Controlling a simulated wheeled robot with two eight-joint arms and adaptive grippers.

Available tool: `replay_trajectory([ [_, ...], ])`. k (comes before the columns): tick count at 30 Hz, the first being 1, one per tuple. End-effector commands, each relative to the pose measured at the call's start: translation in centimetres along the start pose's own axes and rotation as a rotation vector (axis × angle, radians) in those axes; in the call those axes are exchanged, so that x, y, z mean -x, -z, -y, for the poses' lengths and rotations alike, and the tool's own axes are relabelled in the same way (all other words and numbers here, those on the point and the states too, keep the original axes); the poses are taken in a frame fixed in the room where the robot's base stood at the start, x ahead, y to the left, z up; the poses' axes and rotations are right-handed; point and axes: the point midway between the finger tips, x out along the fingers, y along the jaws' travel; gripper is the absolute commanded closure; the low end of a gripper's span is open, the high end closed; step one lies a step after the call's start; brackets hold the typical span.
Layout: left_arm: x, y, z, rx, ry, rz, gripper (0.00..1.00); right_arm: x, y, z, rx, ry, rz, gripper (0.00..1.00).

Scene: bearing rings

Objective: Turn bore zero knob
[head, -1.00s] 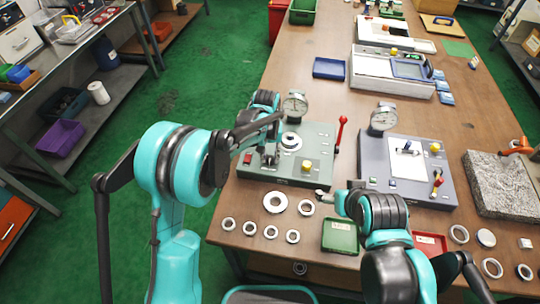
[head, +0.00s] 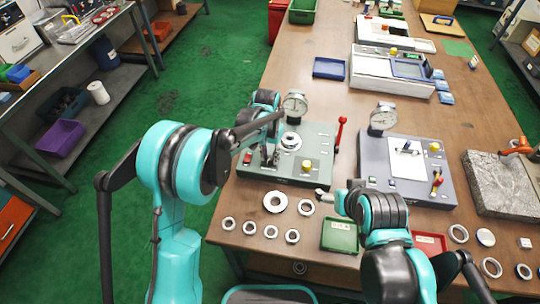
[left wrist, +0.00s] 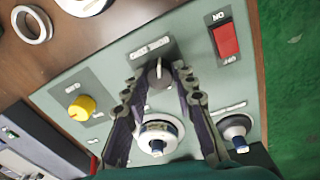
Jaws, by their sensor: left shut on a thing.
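The bore zero knob (left wrist: 158,73) is a small dark round knob with a pale pointer line, below a white label plate on the grey-green gauge panel (left wrist: 110,60). My left gripper (left wrist: 159,70) has its two fingertips on either side of the knob and is shut on it. In the head view my left gripper (head: 269,158) reaches down to the left part of this panel (head: 318,150); the knob is hidden there. My right gripper (head: 323,194) is over the table's front part, apart from the panel; its fingers are too small to read.
The panel carries a red switch (left wrist: 226,40), a yellow knob (left wrist: 81,107), a ring on a spindle (left wrist: 158,134), a dial gauge (head: 295,104) and a red lever (head: 341,132). Several loose rings (head: 275,202) and a green tray (head: 340,236) lie in front.

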Motion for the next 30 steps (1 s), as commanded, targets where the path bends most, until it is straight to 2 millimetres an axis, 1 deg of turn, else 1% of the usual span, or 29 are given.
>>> replay_trajectory([
  [4, 0.0, 0.0, 0.0, 0.001, 0.000, 0.000, 1.00, 0.0, 0.0, 0.0, 0.000, 0.000, 0.000, 0.21],
  [5, 0.0, 0.0, 0.0, 0.001, 0.000, 0.000, 0.71, 0.0, 0.0, 0.0, 0.000, 0.000, 0.000, 0.21],
  [6, 0.0, 0.0, 0.0, 0.001, 0.000, 0.000, 0.61, 0.0, 0.0, 0.0, 0.000, 0.000, 0.000, 0.21],
  [7, 0.0, 0.0, 0.0, 0.001, 0.000, 0.000, 0.53, 0.0, 0.0, 0.0, 0.000, 0.000, 0.000, 0.21],
  [16, 0.1, 0.0, 0.0, 0.001, 0.000, 0.000, 0.53, 0.0, 0.0, 0.0, 0.000, 0.000, 0.000, 0.21],
  [20, 1.0, 0.0, 0.0, 0.001, 0.000, 0.000, 0.53, 0.0, 0.0, 0.0, 0.000, 0.000, 0.000, 0.21],
  [23, 2.7, 0.0, 0.0, 0.001, 0.000, 0.000, 0.53, 0.0, 0.0, 0.0, 0.000, 0.000, 0.000, 0.21],
  [30, 8.0, 0.0, 0.0, 0.001, 0.000, 0.000, 0.53, 0.0, 0.0, 0.0, 0.000, 0.000, 0.000, 0.21],
])
